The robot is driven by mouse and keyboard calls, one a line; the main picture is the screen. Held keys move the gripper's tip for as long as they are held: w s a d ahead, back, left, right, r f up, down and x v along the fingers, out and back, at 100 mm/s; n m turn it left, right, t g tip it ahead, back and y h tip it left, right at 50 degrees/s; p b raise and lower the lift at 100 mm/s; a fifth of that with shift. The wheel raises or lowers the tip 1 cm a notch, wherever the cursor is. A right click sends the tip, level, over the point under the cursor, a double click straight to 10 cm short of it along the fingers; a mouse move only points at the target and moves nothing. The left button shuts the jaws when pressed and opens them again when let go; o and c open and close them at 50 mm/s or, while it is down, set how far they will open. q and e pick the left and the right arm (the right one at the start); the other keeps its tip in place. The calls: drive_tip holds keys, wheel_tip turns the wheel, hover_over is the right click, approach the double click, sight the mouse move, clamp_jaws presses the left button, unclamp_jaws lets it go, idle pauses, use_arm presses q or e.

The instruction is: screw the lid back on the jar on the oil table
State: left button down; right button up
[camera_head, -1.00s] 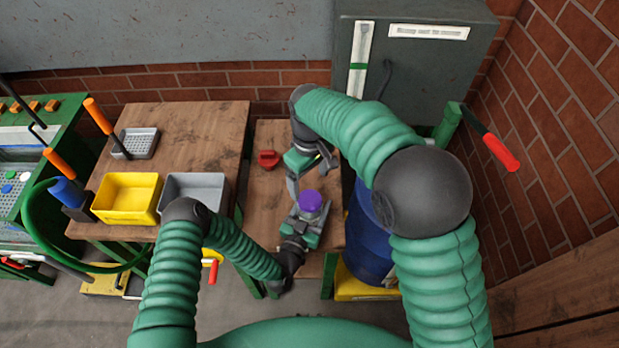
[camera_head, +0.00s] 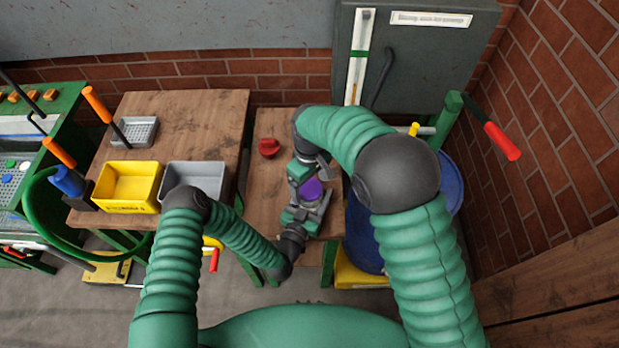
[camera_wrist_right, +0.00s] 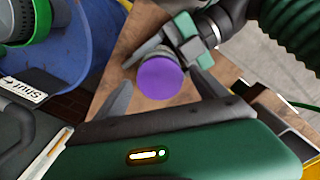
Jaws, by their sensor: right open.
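The purple lid (camera_head: 312,189) is on top of the jar on the narrow wooden oil table (camera_head: 270,190); it also shows in the right wrist view (camera_wrist_right: 160,78). I cannot tell how tightly it sits. The jar's body is mostly hidden under the lid and between the grippers. My left gripper (camera_head: 306,208) comes from the near side, low at the jar, with its fingers closed around it; it also shows in the right wrist view (camera_wrist_right: 178,48). My right gripper (camera_head: 311,180) is open over the lid; its fingers (camera_wrist_right: 163,92) stand on either side, apart from it.
A small red object (camera_head: 268,147) sits at the table's back left. A blue drum (camera_head: 362,240) stands right of the table. Yellow (camera_head: 128,208) and grey (camera_head: 219,168) bins are on the larger table to the left. A grey cabinet (camera_head: 440,70) stands behind.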

drive_tip(key=c, duration=1.6)
drive_tip(key=shift+m, duration=0.5)
drive_tip(key=o, duration=1.6)
drive_tip(key=shift+o, duration=0.2)
wheel_tip(320, 180, up, 12)
